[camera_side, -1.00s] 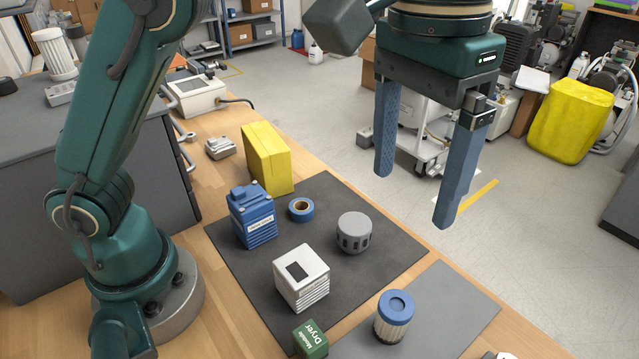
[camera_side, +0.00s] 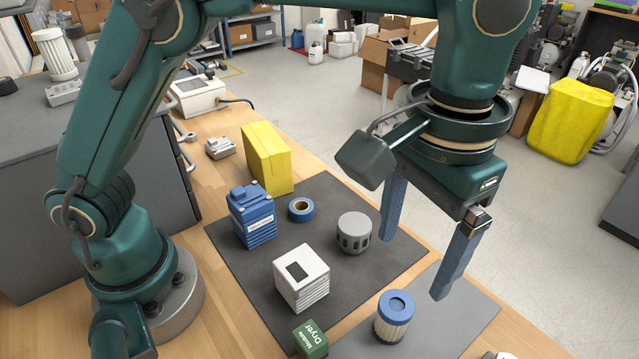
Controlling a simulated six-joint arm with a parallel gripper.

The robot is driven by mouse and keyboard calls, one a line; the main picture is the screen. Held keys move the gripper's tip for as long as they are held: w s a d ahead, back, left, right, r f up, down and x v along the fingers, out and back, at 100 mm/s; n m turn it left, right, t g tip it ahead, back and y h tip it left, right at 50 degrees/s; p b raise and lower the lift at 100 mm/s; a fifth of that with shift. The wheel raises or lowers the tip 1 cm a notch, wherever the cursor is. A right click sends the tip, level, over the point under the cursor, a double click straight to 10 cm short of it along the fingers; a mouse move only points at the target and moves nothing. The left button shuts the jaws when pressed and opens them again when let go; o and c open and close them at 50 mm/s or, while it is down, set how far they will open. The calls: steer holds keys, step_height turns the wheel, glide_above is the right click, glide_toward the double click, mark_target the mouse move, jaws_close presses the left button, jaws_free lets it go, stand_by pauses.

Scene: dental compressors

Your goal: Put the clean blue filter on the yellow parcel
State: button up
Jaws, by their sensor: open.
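The clean blue filter (camera_side: 394,317), a pleated white cylinder with a blue cap, stands upright on the light grey mat (camera_side: 455,300) at the front right. The yellow parcel (camera_side: 267,160) stands upright on the wooden bench, at the back edge of the dark mat. My gripper (camera_side: 415,268) is open and empty, with its two blue fingers pointing down. It hangs above and behind the filter, to its right, and does not touch it. Nothing hides the filter or the parcel.
On the dark mat (camera_side: 345,200) stand a blue container (camera_side: 252,215), a roll of blue tape (camera_side: 301,209), a grey slotted cap (camera_side: 354,233) and a white box (camera_side: 301,278). A green "Dryer" block (camera_side: 310,339) is at the front. A grey device (camera_side: 220,148) sits left of the parcel.

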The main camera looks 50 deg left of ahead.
mark_target(393, 318)
step_height(393, 318, down, 14)
steer(key=shift+f, duration=0.15)
stand_by(0.3)
jaws_close()
